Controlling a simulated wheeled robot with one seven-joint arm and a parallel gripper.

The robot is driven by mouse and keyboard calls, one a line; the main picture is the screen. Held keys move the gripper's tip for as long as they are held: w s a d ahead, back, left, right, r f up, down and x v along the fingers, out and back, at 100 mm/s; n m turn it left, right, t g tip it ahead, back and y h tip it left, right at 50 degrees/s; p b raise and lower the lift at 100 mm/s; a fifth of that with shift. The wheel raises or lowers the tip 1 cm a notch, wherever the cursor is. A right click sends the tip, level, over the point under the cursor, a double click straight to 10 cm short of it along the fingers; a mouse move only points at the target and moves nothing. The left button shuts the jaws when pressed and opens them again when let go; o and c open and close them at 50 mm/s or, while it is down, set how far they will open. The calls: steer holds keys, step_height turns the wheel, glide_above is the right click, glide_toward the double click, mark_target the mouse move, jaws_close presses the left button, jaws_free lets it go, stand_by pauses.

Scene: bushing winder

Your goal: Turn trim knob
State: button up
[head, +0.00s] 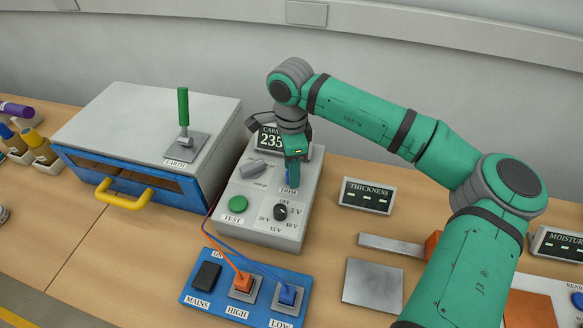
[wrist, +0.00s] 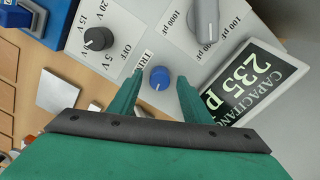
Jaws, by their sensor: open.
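The trim knob (wrist: 160,78) is a small round blue knob on the grey capacitance meter (head: 277,225), beside a label reading TRIM. In the wrist view my gripper (wrist: 160,90) is open, with one green finger on each side of the knob. I cannot tell whether the fingers touch it. In the head view my gripper (head: 294,168) is over the right side of the meter and mostly hides the knob. The display (wrist: 252,85) reads 235.
Nearby on the meter are a black voltage knob (head: 281,212), a grey range knob (head: 252,168) and a green TEST button (head: 238,204). A blue switch panel (head: 222,310) with orange and blue wires stands in front. A grey cabinet (head: 120,118) is at left.

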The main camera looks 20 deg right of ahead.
steer(key=c, duration=1)
steer(key=shift+c, duration=0.2)
steer(key=m, duration=0.5)
steer(key=shift+m, duration=0.3)
steer(key=m, duration=0.6)
steer(key=o, duration=1)
